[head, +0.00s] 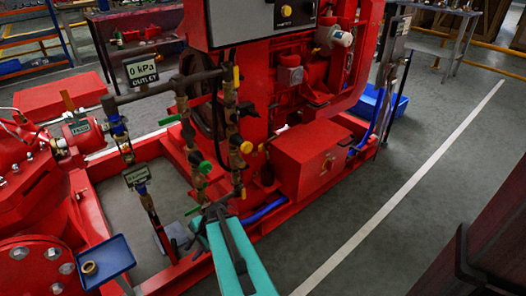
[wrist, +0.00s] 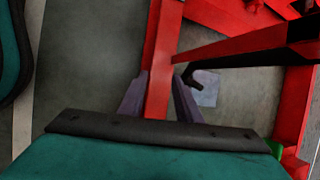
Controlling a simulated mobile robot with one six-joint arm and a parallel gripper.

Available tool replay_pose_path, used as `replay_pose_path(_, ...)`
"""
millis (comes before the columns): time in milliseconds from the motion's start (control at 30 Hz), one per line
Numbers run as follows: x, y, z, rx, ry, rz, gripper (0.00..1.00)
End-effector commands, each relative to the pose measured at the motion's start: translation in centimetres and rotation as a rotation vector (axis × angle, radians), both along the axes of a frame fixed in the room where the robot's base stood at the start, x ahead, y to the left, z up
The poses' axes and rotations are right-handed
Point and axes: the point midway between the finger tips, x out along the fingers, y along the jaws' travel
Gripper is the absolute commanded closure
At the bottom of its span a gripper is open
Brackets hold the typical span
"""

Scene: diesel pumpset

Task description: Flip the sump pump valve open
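Small valves with green handles stand on the brass pipework in the head view: a middle one (head: 205,167), a low one (head: 192,210) close to my gripper and an upper left one (head: 169,120). I cannot tell which is the sump pump valve. My gripper (head: 197,228) is low in front of the pipework, partly hidden by my teal arm. In the wrist view my gripper (wrist: 160,98) has its two greyish fingers apart, either side of a red rail (wrist: 160,60). I cannot tell whether they touch it. A green bit (wrist: 275,148) shows at the lower right.
A red pump frame (head: 95,215) surrounds the area. A dark hooked pipe end (wrist: 200,78) is near a pale floor plate (wrist: 207,95). A blue tray (head: 108,262) holds a brass ring.

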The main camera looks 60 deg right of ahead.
Motion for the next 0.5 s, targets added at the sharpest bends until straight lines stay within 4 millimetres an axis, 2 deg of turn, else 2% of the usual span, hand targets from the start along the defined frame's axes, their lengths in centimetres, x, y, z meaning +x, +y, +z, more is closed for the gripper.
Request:
replay_pose_path(33,0.3,-1.9,0.8,0.014,-0.020,-0.072,0.69)
replay_pose_path(267,0.8,-9.7,5.1,0.104,-0.106,-0.396,0.69)
replay_pose_path(500,-0.5,-18.2,10.0,0.216,-0.211,-0.716,0.69)
